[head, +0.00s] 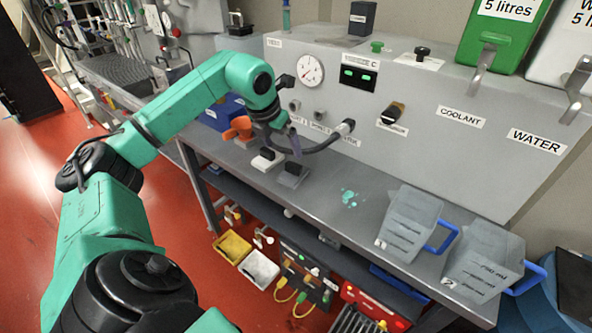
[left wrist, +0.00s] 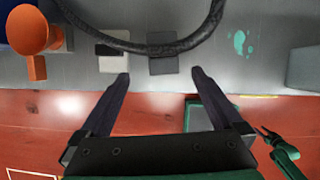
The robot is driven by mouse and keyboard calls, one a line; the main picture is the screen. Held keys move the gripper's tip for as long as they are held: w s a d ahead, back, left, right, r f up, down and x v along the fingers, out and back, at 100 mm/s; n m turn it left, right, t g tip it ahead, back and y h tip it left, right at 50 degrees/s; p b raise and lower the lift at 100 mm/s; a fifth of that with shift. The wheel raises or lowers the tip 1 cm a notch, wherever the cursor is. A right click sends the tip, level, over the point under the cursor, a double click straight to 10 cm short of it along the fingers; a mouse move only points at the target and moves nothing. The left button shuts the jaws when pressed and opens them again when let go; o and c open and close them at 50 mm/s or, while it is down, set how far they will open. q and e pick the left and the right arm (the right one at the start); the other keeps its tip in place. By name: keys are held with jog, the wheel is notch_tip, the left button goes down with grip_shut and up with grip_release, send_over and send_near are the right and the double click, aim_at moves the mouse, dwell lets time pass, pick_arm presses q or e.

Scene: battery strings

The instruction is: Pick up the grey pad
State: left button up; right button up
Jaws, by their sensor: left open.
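The grey pad (head: 291,176) lies flat on the bench top, to the right of a white pad, with a darker block on it. In the left wrist view the grey pad (left wrist: 163,66) is just beyond my fingertips, roughly centred between them; a black hose crosses over it. My left gripper (left wrist: 160,76) is open and empty, its fingers apart. In the head view my left gripper (head: 281,142) is above the pads, partly hidden by the wrist. A small green and black arm end, probably my right gripper (left wrist: 268,135), shows at the lower right of the wrist view.
The white pad (head: 263,162) with a black block is close on the left. An orange funnel (head: 238,128) stands further left. A black hose (head: 325,143) loops from the panel near the pads. Two grey jugs (head: 411,225) stand right, beyond a green spill (head: 348,198).

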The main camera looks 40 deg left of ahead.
aim_at(293, 165)
pick_arm(q)
jog(key=p+x, duration=0.1)
jog(key=x, duration=0.3)
jog(key=shift+w+d+f, duration=0.1)
jog(key=shift+f, duration=0.05)
jog(key=p+x, duration=0.2)
jog(key=x, duration=0.4)
jog(key=shift+w+d+f, duration=0.15)
jog(key=shift+w+f, duration=0.2)
jog(key=shift+f, duration=0.1)
jog(key=c, duration=1.2)
pick_arm(e)
jog(key=r, duration=0.3)
jog(key=shift+s+d+r, duration=0.15)
jog(key=shift+d+r, duration=0.15)
jog(key=shift+r, duration=0.05)
